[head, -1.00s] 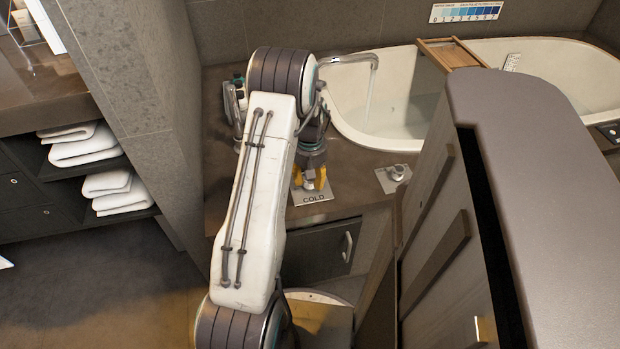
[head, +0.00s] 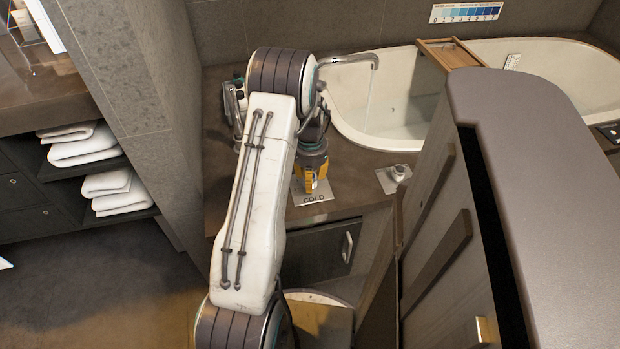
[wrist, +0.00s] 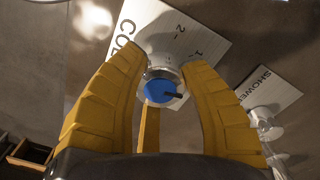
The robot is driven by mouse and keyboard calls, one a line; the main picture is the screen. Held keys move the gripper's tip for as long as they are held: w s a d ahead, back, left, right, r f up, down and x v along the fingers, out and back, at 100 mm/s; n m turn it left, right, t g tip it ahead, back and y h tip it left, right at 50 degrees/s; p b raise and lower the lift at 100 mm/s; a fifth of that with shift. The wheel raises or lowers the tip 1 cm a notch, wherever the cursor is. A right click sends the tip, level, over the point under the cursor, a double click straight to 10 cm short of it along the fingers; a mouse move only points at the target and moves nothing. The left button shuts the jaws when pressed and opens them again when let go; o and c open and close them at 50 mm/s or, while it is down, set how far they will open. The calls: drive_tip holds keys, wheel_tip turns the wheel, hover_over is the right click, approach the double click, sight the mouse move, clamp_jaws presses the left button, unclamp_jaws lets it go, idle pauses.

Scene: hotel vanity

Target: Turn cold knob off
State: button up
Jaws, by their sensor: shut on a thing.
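The cold knob (wrist: 158,91) has a blue cap with a dark pointer and a pale metal body. It stands on a white plate (wrist: 205,40) marked COLD, with numbers beside the knob. The plate also shows in the head view (head: 318,195), where my gripper hides the knob. My gripper (head: 312,183) points down over the plate. In the wrist view, its yellow fingers (wrist: 163,62) are closed around the knob. The tub spout (head: 350,60) is at the back, with a thin, faint water stream below it.
A second knob (head: 398,172) on its own plate stands to the right; the wrist view reads SHOWER on that plate (wrist: 272,92). The white tub (head: 400,145) lies behind. A cabinet door with a handle (head: 348,246) is below the counter. A wooden partition stands at right.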

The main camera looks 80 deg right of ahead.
drive_tip(key=shift+d+m, duration=0.15)
drive_tip(key=shift+m, duration=0.75)
drive_tip(key=o, duration=1.2)
drive_tip(key=shift+r, duration=0.1)
wheel_tip(320, 180, up, 12)
idle(0.5)
